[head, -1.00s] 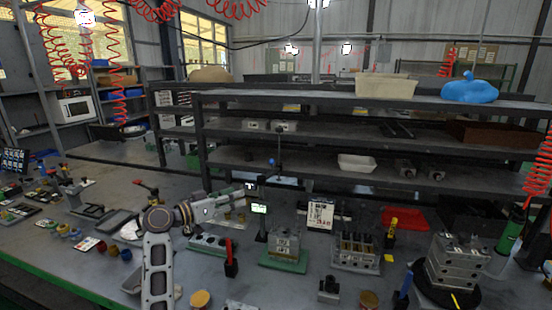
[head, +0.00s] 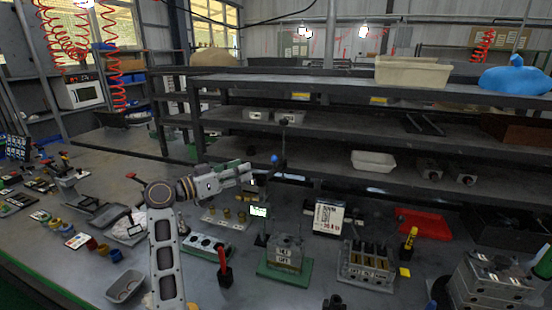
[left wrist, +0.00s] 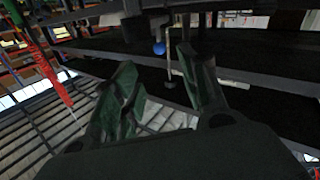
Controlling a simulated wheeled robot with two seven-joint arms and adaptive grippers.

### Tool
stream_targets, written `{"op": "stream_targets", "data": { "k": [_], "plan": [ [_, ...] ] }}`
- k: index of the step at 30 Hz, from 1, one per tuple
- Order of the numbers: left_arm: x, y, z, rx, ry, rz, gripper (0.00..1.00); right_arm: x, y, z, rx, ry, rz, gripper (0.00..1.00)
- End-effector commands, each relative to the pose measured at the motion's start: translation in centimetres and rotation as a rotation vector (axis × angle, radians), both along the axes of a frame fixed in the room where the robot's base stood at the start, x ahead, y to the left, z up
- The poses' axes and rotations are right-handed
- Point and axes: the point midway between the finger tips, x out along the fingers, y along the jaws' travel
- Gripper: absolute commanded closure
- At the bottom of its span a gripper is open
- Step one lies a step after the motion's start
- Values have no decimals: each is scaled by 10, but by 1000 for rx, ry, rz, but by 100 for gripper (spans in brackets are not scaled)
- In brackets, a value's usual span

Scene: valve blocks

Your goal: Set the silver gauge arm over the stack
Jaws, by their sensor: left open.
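A gauge stand has a thin dark upright post (head: 283,143) and a blue ball knob (head: 274,159). The knob also shows in the left wrist view (left wrist: 159,47), with a pale silver bar (left wrist: 235,84) to the right of the post. A grey block stack (head: 286,252) sits upright on a green base in front of the stand. My left gripper (head: 256,173) is open and empty, just left of and slightly below the knob. In the left wrist view its fingers (left wrist: 160,62) spread on either side of the knob and post, which look farther away. My right gripper is out of view.
Another silver stack (head: 490,282) is at the lower right. Dark shelves (head: 330,157) rise behind the stand.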

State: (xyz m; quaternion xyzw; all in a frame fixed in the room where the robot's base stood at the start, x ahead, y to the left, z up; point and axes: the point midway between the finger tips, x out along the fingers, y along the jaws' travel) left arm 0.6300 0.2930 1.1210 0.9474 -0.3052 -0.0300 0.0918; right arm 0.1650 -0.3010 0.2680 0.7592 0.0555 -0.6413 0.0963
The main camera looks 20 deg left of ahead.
Motion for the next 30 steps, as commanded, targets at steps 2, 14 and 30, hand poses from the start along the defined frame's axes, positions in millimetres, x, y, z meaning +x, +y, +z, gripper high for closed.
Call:
{"op": "stream_targets", "data": {
  "k": [2,14,30],
  "plan": [
    [0,0,0,0,0,0,57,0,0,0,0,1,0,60],
    [4,-3,1,-1,0,-1,57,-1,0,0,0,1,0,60],
    [52,-38,1,-3,1,-1,57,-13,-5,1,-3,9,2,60]
  ]
}}
